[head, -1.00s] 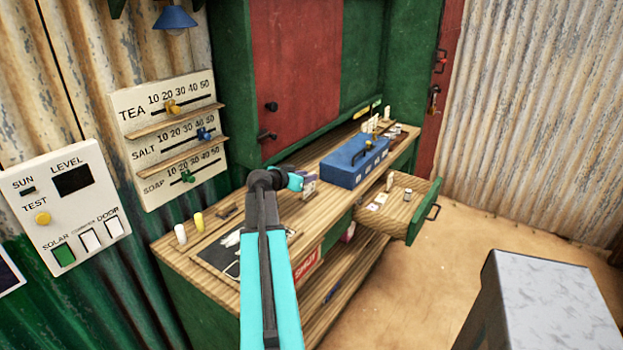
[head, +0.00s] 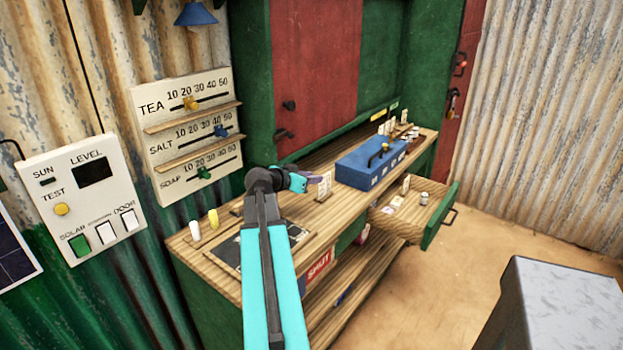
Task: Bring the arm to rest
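My arm, turquoise and dark grey, reaches up from the bottom middle of the head view over the wooden counter (head: 345,226). My gripper (head: 312,182) is at the arm's far end, pointing right, above the counter and left of the blue box (head: 362,168). A small purplish piece shows right at the gripper's tip, with a pale upright card (head: 325,186) close by. I cannot tell whether the fingers hold anything, as they are small and partly hidden by the wrist.
An open drawer (head: 436,215) with small items juts from the counter's right side. A grey block (head: 565,305) stands at the lower right. A slider board (head: 187,132) and a switch panel (head: 80,196) are on the left wall. Bare floor lies right of the counter.

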